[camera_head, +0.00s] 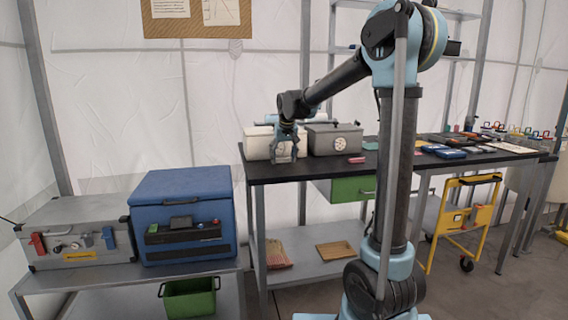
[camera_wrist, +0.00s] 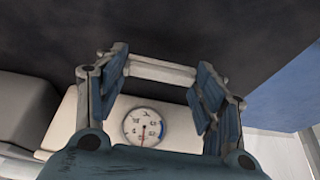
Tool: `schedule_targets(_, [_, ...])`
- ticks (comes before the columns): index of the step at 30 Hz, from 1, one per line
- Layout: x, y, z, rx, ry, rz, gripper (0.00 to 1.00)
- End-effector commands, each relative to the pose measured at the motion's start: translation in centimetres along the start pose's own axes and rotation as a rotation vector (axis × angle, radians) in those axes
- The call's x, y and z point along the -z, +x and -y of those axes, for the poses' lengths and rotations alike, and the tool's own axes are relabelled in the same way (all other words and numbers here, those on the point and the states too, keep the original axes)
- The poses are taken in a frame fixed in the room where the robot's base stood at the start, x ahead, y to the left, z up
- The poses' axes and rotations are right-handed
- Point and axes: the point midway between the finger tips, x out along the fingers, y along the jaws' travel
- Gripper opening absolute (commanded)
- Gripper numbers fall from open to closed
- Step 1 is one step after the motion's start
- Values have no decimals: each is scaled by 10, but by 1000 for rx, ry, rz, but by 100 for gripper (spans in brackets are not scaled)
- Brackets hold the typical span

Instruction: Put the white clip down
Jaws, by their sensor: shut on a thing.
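The white clip (camera_wrist: 162,71) is a pale bar held crosswise between the fingertips of my gripper (camera_wrist: 163,84) in the wrist view. My gripper is shut on it. In the head view my gripper (camera_head: 285,156) points down in front of the cream box, near the left end of the black-topped bench (camera_head: 400,166). The clip is hard to make out there against the box. Dark bench top fills the upper part of the wrist view beyond the clip. I cannot tell whether the clip touches the bench.
The cream box (camera_head: 257,144) has a round dial (camera_wrist: 145,127) close to my gripper. A grey box (camera_head: 322,137) stands to its right, with a small pink item (camera_head: 356,160) in front. A blue cooler (camera_head: 183,211) stands left of the bench. Several flat items lie farther right.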

Motion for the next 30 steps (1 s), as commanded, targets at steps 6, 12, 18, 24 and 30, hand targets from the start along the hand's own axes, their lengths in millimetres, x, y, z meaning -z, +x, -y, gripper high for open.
schedule_targets(6, [-8,19,0,0,1,0,53])
schedule_targets(12, [-8,18,-1,0,1,0,53])
schedule_targets(18, [-10,23,-1,0,1,0,53])
schedule_targets(24, [-12,28,-1,0,2,2,49])
schedule_targets(30, [-14,29,-2,-1,2,3,83])
